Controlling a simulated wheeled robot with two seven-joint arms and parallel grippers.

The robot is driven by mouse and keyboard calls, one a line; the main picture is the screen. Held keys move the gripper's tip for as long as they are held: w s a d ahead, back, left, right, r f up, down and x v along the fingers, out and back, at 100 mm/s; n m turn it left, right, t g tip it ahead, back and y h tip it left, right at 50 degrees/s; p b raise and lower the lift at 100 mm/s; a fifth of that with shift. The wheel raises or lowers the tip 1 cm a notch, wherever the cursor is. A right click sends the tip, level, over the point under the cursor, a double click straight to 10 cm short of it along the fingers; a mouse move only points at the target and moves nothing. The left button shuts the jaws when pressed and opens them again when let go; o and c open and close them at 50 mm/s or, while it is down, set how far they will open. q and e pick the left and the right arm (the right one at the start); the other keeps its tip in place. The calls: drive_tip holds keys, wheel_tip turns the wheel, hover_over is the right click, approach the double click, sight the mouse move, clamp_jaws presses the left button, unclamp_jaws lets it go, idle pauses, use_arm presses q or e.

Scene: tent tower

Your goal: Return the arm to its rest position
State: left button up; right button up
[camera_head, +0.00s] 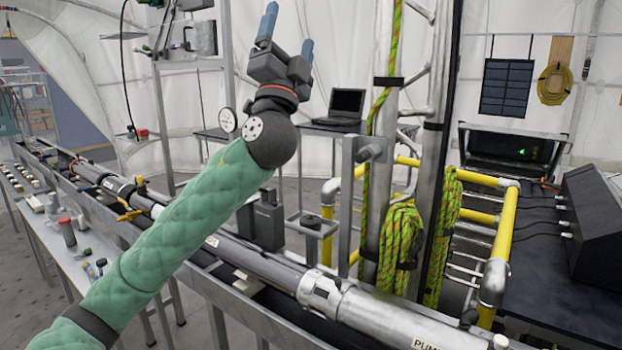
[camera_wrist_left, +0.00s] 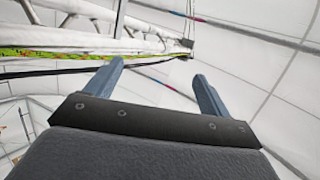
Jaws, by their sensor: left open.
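My left arm (camera_head: 175,235), in a green quilted sleeve, comes in from the lower left of the head view and reaches up to the top middle. My left gripper (camera_head: 287,35) points upward with its two blue fingers apart and nothing between them. In the left wrist view the open fingers (camera_wrist_left: 158,85) point up toward the white tent wall and roof, with no object between them. My right gripper is in neither view.
A long metal pipe assembly (camera_head: 265,262) lies in a trough below my arm. A metal mast (camera_head: 384,150) with green rope (camera_head: 402,235) stands right of the gripper. Yellow railings (camera_head: 500,235), a laptop (camera_head: 346,104) and a black-topped table (camera_head: 535,275) are farther right or back.

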use_arm(q)
drive_tip(key=w+a+f+n+g+y, duration=0.2)
drive_tip(key=a+f+n+g+y, duration=0.25)
drive_tip(key=f, duration=0.55)
drive_tip(key=w+a+f+n+g+y, duration=0.3)
drive_tip(key=f+n+y, duration=0.3)
drive_tip(key=f, duration=0.4)
drive_tip(key=s+a+f+g+h, duration=0.1)
drive_tip(key=s+f+g, duration=0.25)
drive_tip(key=f, duration=0.85)
drive_tip(key=s+a+f+g+h, duration=0.1)
drive_tip(key=s+f+g+h, duration=0.2)
drive_tip(key=f, duration=1)
drive_tip(key=s+a+f+n+g, duration=0.1)
drive_tip(key=s+f+g, duration=0.3)
drive_tip(key=s+f, duration=0.7)
drive_tip(key=s+a+f+n+g, duration=0.2)
drive_tip(key=s+f+g, duration=0.35)
drive_tip(key=f, duration=0.95)
drive_tip(key=s+f+g, duration=0.1)
drive_tip(key=s+f, duration=0.6)
drive_tip(key=s, duration=0.4)
drive_tip(key=s+f+g, duration=0.2)
drive_tip(key=s+f, duration=0.6)
drive_tip(key=s, duration=0.3)
drive_tip(key=shift+d+n, duration=0.15)
drive_tip(key=shift+n, duration=0.3)
